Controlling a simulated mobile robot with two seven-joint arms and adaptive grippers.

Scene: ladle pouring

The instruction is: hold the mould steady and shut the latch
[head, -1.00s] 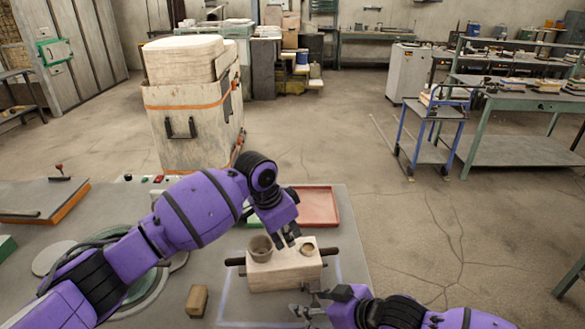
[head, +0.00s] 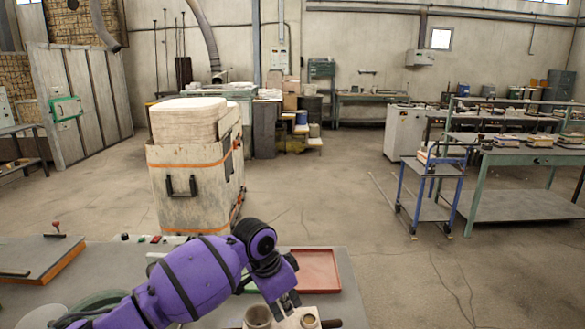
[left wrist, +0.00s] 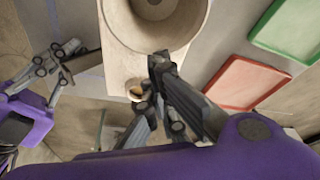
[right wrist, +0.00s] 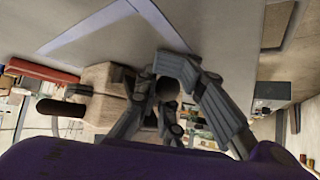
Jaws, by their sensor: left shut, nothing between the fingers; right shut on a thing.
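The mould is a pale block (head: 285,322) cut off by the bottom of the head view. A grey-brown cup (head: 257,317) and a small round opening (head: 309,320) are on its top. My left gripper (head: 289,303) is shut and empty, just above the block between cup and opening. The left wrist view shows its closed fingers (left wrist: 159,60) at the cup's rim. My right gripper (right wrist: 168,90) is low at the mould's side, its fingers closed about a dark round part. It also shows beside the block in the left wrist view (left wrist: 66,62). I cannot make out the latch clearly.
A red tray (head: 322,271) lies behind the mould, with a green tray (left wrist: 284,28) beside it in the left wrist view. A dark handle (head: 331,324) sticks out right of the block. A tall bin (head: 188,190) stands beyond the table.

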